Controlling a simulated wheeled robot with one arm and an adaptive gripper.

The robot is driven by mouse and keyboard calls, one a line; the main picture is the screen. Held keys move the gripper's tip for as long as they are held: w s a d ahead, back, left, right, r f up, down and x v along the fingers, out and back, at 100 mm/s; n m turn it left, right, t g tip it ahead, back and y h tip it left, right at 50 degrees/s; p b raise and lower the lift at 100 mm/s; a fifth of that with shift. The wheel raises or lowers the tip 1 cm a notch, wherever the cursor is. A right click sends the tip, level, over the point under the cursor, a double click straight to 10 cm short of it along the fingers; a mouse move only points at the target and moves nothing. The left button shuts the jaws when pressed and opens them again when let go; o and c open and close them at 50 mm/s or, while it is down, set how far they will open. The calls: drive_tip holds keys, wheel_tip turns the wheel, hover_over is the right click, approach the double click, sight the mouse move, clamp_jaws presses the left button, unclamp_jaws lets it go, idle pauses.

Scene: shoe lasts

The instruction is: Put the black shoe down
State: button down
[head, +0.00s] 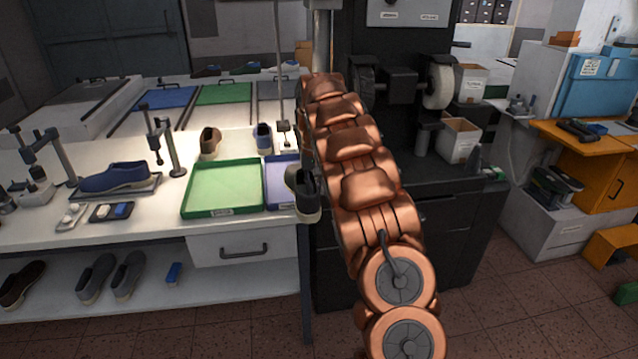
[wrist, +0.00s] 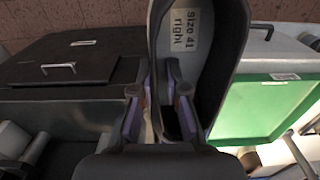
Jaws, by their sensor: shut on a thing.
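The black shoe (head: 308,207) has a pale sole and hangs toe-down at the right end of the white bench, beside the blue tray. In the wrist view, the shoe (wrist: 212,70) fills the top middle, with a label inside reading "Size 41 right". My gripper (wrist: 160,100) is shut on the shoe, its two fingers at the shoe's near end. In the head view, my arm hides most of the gripper. The shoe appears to be held off the bench, near its front edge.
An empty green tray (head: 222,208) lies on the white bench (head: 150,229), with a blue tray (head: 282,192) right of it. A blue shoe (head: 116,177) sits at left. A brown shoe (head: 210,140) stands behind the green tray. A black machine (head: 450,185) stands right.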

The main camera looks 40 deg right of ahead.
drive_tip(key=s+a+f+n, duration=0.1)
drive_tip(key=a+f, duration=0.1)
drive_tip(key=a, duration=0.7)
drive_tip(key=s+a+f+n, duration=0.2)
drive_tip(key=a+f, duration=0.1)
drive_tip(key=a, duration=0.7)
drive_tip(key=s+a+f+n, duration=0.2)
drive_tip(key=a, duration=0.7)
drive_tip(key=shift+s+a+f, duration=0.25)
drive_tip(key=shift+a+f, duration=0.05)
drive_tip(key=shift+f, duration=0.05)
drive_tip(key=shift+s, duration=0.1)
